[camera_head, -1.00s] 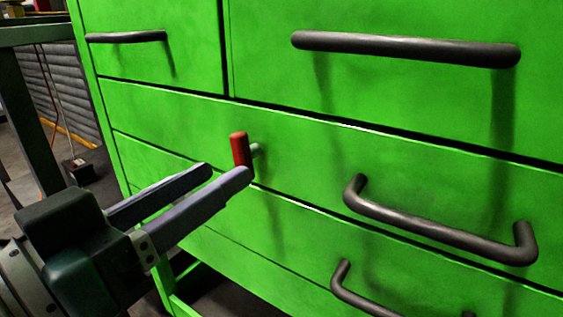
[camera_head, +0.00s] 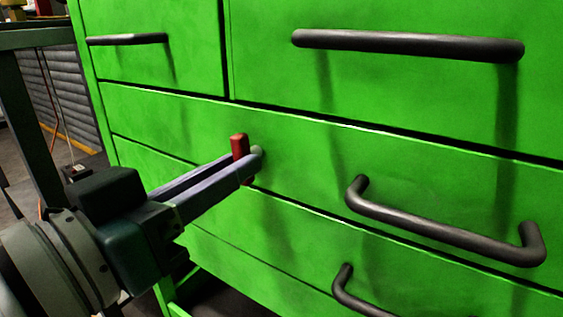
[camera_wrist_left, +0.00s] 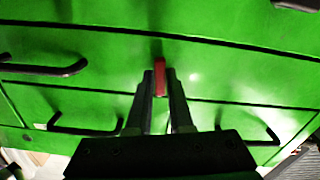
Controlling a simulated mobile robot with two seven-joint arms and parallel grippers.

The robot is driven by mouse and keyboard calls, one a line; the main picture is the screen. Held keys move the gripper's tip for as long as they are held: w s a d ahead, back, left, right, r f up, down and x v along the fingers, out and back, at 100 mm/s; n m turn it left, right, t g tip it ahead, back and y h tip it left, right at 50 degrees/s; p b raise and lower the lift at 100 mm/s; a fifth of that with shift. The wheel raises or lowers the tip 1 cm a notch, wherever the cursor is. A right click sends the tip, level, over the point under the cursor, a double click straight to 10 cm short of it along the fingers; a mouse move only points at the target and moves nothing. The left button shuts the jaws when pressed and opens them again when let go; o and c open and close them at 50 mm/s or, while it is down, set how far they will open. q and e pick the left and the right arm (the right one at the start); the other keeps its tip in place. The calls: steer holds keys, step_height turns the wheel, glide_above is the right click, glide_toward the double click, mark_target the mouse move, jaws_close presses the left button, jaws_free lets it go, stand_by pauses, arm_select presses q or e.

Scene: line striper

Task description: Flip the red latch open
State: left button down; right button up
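The red latch (camera_head: 239,145) stands upright on the green drawer front, on a small pale pivot (camera_head: 257,151). It also shows in the left wrist view (camera_wrist_left: 160,78), between the fingertips. My left gripper (camera_head: 247,162) reaches in from the left with its two fingers on either side of the latch. The fingers are close together, and no clear gap shows between them and the latch. The near finger hides part of the latch in the head view. My right gripper is in neither view.
The green cabinet (camera_head: 300,155) fills most of the view. Dark bar handles stick out at the upper right (camera_head: 405,43), lower right (camera_head: 440,225) and upper left (camera_head: 127,39). A dark post (camera_head: 38,130) stands at the left edge.

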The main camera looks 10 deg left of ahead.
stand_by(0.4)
arm_select(q)
steer(key=m+p, duration=0.2)
steer(key=shift+m+p, duration=0.3)
steer(key=shift+p, duration=0.05)
steer(key=c, duration=0.8)
jaws_free()
steer(key=shift+c, duration=0.2)
steer(key=p+v, duration=0.2)
steer(key=v, duration=0.8)
